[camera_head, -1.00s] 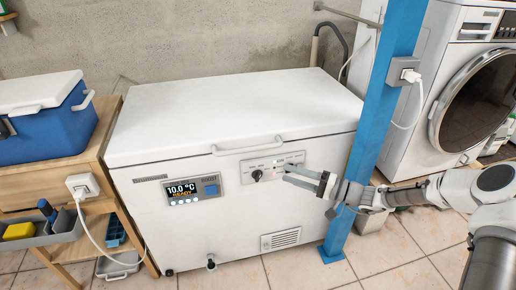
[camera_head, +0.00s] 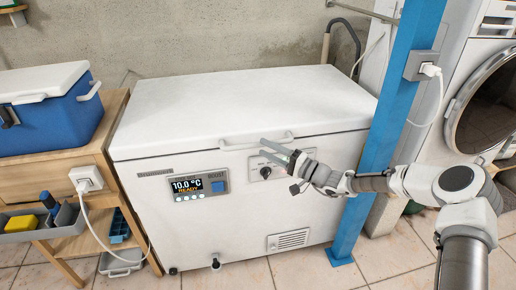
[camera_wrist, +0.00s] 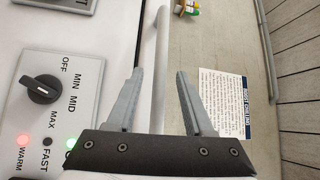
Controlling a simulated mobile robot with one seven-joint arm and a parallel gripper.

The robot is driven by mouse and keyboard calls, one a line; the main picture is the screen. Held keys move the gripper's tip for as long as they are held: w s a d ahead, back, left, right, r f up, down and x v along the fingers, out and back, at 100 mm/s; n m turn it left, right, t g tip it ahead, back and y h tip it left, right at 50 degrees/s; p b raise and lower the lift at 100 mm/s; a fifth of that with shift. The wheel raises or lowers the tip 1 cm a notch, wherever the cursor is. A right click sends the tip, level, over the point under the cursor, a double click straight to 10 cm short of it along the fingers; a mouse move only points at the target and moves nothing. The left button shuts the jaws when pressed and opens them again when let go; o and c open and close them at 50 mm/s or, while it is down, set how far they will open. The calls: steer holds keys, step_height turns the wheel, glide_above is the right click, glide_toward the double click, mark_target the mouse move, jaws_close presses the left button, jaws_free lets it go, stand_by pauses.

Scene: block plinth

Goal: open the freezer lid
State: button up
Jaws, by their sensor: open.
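The white chest freezer's lid (camera_head: 230,105) is shut flat on the freezer body (camera_head: 240,221). A white bar handle (camera_head: 240,146) runs along the lid's front edge. My gripper (camera_head: 270,147) is open at the right end of this handle, in front of the lid's edge. In the wrist view the handle (camera_wrist: 163,60) stretches away between the two grey fingers of my gripper (camera_wrist: 158,85), closer to the left finger. I cannot tell whether a finger touches it. The control knob (camera_wrist: 42,92) lies left of the fingers, on the freezer's front panel.
A blue post (camera_head: 383,120) stands at the freezer's right front corner, close to my arm. A washing machine (camera_head: 470,100) is on the right. A wooden stand (camera_head: 105,160) with a blue cooler (camera_head: 60,122) is on the left. The lid's top is clear.

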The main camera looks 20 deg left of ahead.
mark_target(261, 146)
steer(key=shift+b+x, duration=0.3)
steer(key=shift+x, duration=1.55)
jaws_close()
